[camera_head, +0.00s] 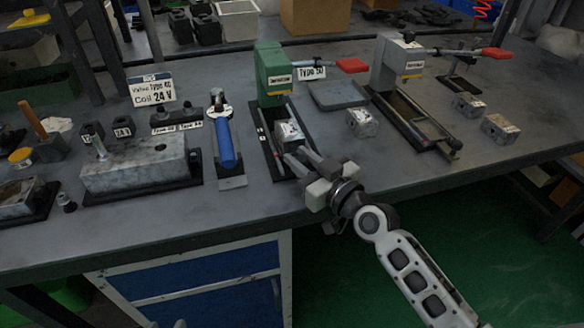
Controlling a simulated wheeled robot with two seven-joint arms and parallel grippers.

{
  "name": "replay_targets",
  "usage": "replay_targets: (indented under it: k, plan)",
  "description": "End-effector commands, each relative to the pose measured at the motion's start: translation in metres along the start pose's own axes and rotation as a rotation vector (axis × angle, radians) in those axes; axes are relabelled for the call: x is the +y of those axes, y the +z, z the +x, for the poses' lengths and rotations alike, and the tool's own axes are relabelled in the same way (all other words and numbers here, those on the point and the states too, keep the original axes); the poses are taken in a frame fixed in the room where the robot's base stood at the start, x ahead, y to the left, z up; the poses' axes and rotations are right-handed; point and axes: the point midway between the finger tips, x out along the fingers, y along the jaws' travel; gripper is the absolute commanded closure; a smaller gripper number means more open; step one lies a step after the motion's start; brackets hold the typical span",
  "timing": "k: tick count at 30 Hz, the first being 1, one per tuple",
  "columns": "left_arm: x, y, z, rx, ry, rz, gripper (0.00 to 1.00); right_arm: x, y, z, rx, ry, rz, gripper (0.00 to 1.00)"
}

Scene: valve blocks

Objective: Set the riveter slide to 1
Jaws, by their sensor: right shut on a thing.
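A green riveter press (275,75) with a red-ended lever stands at the middle of the bench. Its dark slide base (268,150) runs from under the press toward the bench's front edge, with small marks along its left side that are too small to read surely. A metal valve block (288,131) sits on the slide (279,146). My right gripper (297,155) reaches in from the lower right to the slide's front end, just in front of the block. It is shut on the slide there; its fingers hide the exact contact. My left gripper is not in view.
A grey press (398,62) with a red lever stands to the right, on its own dark base. A loose block (361,122) and a grey tray (338,94) lie between the presses. A blue-handled tool (225,143) and a large metal block (135,165) are on the left.

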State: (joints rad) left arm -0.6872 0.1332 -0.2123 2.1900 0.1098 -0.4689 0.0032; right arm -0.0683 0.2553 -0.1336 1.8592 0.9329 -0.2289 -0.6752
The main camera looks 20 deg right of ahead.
Motion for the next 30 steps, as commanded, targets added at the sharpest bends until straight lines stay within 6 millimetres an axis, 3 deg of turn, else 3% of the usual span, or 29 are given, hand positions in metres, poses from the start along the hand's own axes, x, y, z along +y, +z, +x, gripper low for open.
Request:
replay_targets:
  k: [6,7,8,9,20,23,30]
  plan:
    - [0.000,0.002,-0.001,-0.004,0.000,-0.002,0.64,-0.001,0.000,-0.001,0.000,0.000,0.003,1.00]
    - [0.000,0.002,-0.001,-0.005,0.000,-0.002,0.64,-0.001,0.000,-0.001,0.000,-0.001,0.003,0.69]
    - [0.001,0.003,-0.002,-0.007,0.000,-0.002,0.64,-0.001,0.000,-0.001,0.000,-0.001,0.003,0.60]
    - [0.001,0.004,-0.002,-0.009,0.000,-0.003,0.64,-0.001,0.000,0.000,0.000,-0.002,0.002,0.58]
    - [0.001,0.008,-0.002,-0.017,0.000,-0.005,0.64,-0.002,0.001,-0.007,-0.001,-0.003,0.001,0.58]
    - [0.000,0.009,-0.002,-0.017,0.000,-0.005,0.64,-0.001,0.002,-0.021,-0.002,-0.003,0.000,0.58]
    - [0.000,0.012,0.002,-0.013,0.001,-0.006,0.64,-0.002,0.003,-0.077,-0.006,-0.005,-0.002,0.58]
